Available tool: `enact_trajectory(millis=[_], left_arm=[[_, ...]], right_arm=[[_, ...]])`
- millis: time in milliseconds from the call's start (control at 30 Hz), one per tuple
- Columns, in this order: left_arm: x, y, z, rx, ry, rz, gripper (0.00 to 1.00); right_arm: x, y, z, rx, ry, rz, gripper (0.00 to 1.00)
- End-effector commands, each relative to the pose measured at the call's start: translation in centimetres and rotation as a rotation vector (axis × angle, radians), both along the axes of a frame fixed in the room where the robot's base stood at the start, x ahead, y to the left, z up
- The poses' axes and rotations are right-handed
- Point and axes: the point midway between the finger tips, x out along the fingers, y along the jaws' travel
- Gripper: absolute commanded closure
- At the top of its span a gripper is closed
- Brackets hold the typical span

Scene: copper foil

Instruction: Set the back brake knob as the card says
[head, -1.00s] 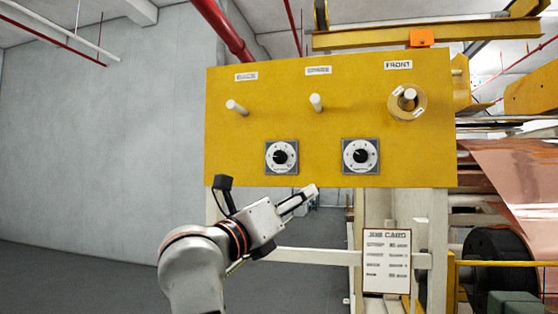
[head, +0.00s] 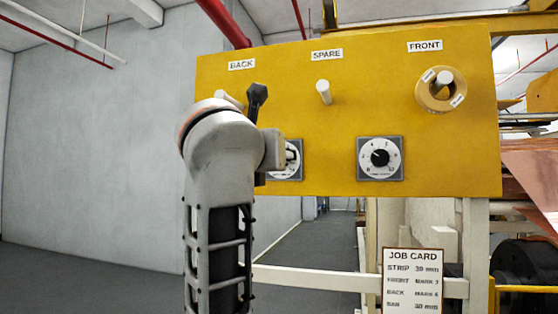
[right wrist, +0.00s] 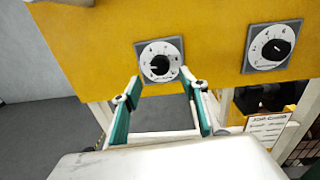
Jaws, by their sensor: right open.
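The yellow panel (head: 330,120) carries two white dials with black knobs. The left dial (head: 294,160), below the BACK label (head: 241,64), is mostly hidden behind my right arm in the head view. In the right wrist view this dial (right wrist: 160,66) shows whole, though its setting is too small to read surely. My right gripper (right wrist: 160,76) is open and empty, its fingertips to either side of the dial's lower part, apparently short of the knob. The job card (head: 412,283) seems to read BACK MARK 6, in small print. My left gripper is out of view.
The other dial (head: 380,158) sits to the right on the panel. Pegs stick out above: one under SPARE (head: 323,92), one under FRONT with a ring (head: 440,90) on it. Copper foil (head: 535,180) runs at the right. The left floor is clear.

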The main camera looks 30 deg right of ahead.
Motion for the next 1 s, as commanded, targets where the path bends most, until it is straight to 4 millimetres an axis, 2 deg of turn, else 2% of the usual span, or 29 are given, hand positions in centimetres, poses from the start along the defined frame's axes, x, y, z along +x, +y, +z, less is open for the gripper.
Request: enact_trajectory(millis=[100,300,500,733,767,800,900,1000], left_arm=[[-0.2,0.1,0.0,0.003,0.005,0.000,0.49],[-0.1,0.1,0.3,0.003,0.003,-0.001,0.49],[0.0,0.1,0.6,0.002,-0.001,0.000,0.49],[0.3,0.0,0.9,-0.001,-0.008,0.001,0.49],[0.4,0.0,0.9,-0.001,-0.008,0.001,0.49],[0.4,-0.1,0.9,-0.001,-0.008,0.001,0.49],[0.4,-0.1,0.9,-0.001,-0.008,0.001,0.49],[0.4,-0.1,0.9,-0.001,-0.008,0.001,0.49]], right_arm=[[1.3,-1.6,0.0,-0.002,0.002,-0.006,0.57],[3.2,-3.5,0.0,-0.002,0.002,-0.005,0.57],[4.0,-4.2,0.0,-0.001,0.002,-0.002,0.57],[4.0,-4.2,-0.1,0.000,0.001,-0.002,0.57],[4.0,-4.2,-0.1,0.000,0.001,-0.002,0.62],[4.0,-4.2,-0.1,0.000,0.001,-0.002,0.72],[4.0,-4.2,-0.1,0.000,0.001,-0.002,0.95],[4.0,-4.2,-0.1,0.000,0.001,-0.002,0.95]])
